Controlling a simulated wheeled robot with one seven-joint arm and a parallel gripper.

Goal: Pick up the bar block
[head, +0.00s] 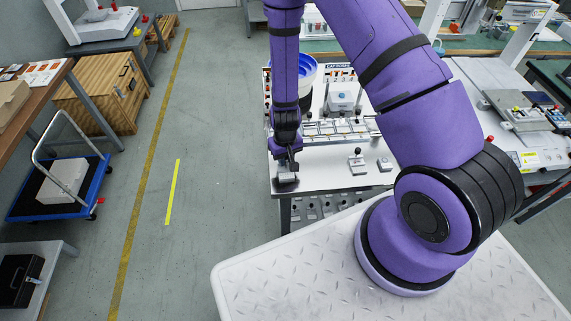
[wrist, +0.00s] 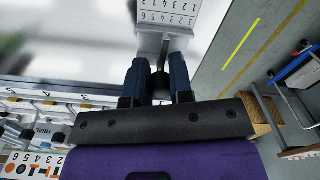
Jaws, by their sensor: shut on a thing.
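The bar block (head: 286,178) is a small grey block with a dark top, at the left front corner of the white worktable. In the wrist view it is a pale block (wrist: 166,18) with rows of printed numbers and a dark upright bar. My gripper (head: 286,163) is directly above the block, pointing down. In the wrist view the two blue-black fingers of my gripper (wrist: 158,88) are closed on the bar from both sides. The fingers hide part of the bar. I cannot tell whether the block touches the tabletop.
On the white worktable (head: 322,182) stand a small block with a knob (head: 357,160) and a low grey block (head: 384,164). Behind them are a row of trays (head: 338,130) and a blue-rimmed bin (head: 305,70). Open floor lies left of the table.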

